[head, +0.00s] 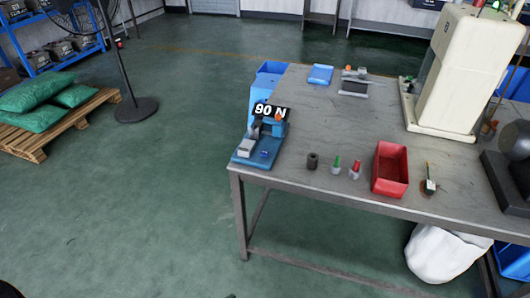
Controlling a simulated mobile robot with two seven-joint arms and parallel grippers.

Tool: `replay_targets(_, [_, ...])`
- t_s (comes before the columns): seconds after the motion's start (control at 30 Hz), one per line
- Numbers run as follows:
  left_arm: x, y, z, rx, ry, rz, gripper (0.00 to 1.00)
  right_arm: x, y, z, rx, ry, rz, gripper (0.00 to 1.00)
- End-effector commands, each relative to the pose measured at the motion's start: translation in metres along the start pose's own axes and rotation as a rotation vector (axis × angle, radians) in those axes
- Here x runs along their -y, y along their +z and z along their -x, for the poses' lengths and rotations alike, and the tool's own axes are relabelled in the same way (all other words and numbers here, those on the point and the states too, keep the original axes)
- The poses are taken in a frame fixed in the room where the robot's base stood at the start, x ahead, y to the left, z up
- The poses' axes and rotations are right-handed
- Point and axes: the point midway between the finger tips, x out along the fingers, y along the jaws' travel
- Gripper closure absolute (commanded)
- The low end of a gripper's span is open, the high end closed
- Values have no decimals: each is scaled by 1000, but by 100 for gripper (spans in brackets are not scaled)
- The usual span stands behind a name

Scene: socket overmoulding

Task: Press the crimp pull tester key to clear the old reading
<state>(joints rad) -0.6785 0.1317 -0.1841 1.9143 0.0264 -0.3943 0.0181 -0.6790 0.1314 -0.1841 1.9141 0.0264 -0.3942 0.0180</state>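The crimp pull tester (240,158) stands on the near left corner of the grey table. It has a blue base, a grey block on its left, dark upright parts and a small orange part. Its black display (270,111) reads "90 N" in white. A small dark blue raised piece (264,153) shows on the front of the base; it is too small to tell for sure that it is the key. Nothing touches the tester from my side. Neither of my grippers can be made out in the head view.
On the table (318,113) are a dark cylinder (313,160), green-topped (336,165) and red-topped (355,169) small pieces, a red bin (376,174) and a tall cream machine (460,70).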

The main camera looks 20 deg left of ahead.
Motion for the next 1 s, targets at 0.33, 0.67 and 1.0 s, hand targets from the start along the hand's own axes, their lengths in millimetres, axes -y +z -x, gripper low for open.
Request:
replay_targets(0.33, [0, 0, 0, 0, 0, 0, 100, 0, 0, 0, 0, 0, 0, 50])
replay_targets(0.67, [0, 0, 0, 0, 0, 0, 100, 0, 0, 0, 0, 0, 0, 50])
replay_targets(1.0, [0, 0, 0, 0, 0, 0, 100, 0, 0, 0, 0, 0, 0, 50])
